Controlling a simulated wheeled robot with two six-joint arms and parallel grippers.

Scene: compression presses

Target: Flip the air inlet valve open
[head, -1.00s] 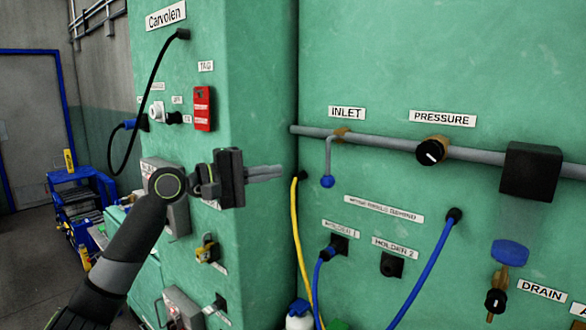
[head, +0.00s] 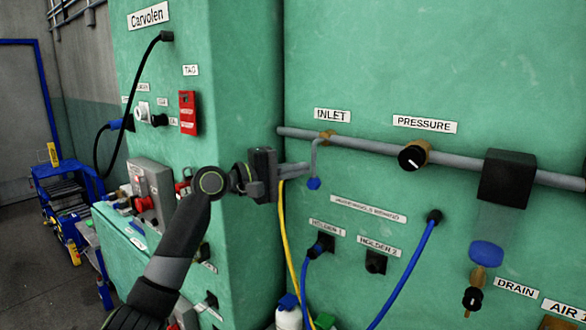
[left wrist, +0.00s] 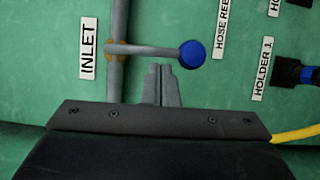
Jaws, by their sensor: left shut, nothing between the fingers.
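The inlet valve lever (head: 314,162) is a thin grey handle with a blue ball end, hanging down from a brass fitting on the grey pipe under the INLET label (head: 332,115). It also shows in the left wrist view (left wrist: 190,54), with its blue knob to the right of the pipe. My left gripper (head: 296,170) is shut and empty, its fingertips just left of the lever's lower part. In the left wrist view the closed fingers (left wrist: 161,76) point up beside the lever, just below it in the picture. I cannot tell whether they touch. My right gripper is not in view.
The pipe (head: 370,143) runs right to a pressure knob (head: 412,154) and a black block (head: 507,178). A yellow hose (head: 287,235) and a blue hose (head: 404,273) hang below. A green cabinet with a red tag (head: 188,113) stands left.

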